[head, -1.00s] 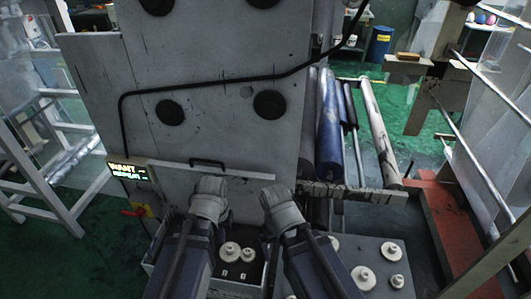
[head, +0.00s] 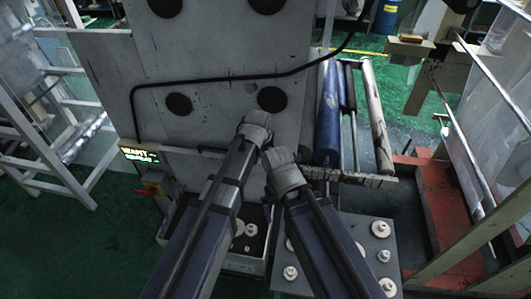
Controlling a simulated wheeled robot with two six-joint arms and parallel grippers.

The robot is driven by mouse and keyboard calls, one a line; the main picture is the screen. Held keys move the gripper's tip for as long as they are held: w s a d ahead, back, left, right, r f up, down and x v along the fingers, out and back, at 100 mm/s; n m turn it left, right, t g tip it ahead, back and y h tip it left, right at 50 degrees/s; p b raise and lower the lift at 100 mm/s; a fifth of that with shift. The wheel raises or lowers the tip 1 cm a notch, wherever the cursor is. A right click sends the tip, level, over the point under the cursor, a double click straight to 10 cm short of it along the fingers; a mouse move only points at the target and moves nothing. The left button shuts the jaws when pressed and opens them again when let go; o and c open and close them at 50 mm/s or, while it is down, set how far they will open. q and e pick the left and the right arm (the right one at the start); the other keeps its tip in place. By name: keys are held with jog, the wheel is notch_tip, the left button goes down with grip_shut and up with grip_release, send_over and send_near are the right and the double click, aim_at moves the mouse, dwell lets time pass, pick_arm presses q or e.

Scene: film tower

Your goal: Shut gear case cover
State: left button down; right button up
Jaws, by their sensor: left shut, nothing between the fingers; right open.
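The gear case (head: 245,266) is a pale open-topped box at the foot of the grey machine, with white gears (head: 250,230) showing inside. A pale strip (head: 190,150), which looks like the edge of the cover, runs across the machine face above the case; my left arm hides its middle and I see no handle. My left gripper (head: 256,128) is shut and empty, high in front of the machine face above the strip. My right gripper (head: 280,161) is open, lower and to the right of it. Whether either touches the machine is unclear.
A grey table (head: 345,232) with several white gears stands at the right of the case. Blue and pale rollers (head: 328,115) lie behind it. A lit display (head: 139,154) and a red-yellow switch (head: 152,188) are at the left. A white ladder frame (head: 75,150) stands further left.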

pick_arm(q)
jog(key=b+x, duration=0.8)
jog(key=x, duration=0.2)
jog(key=shift+b, duration=0.35)
pick_arm(e)
notch_tip(320, 180, down, 9)
pick_arm(q)
jog(key=shift+s, duration=0.1)
pick_arm(e)
jog(key=shift+f, duration=0.1)
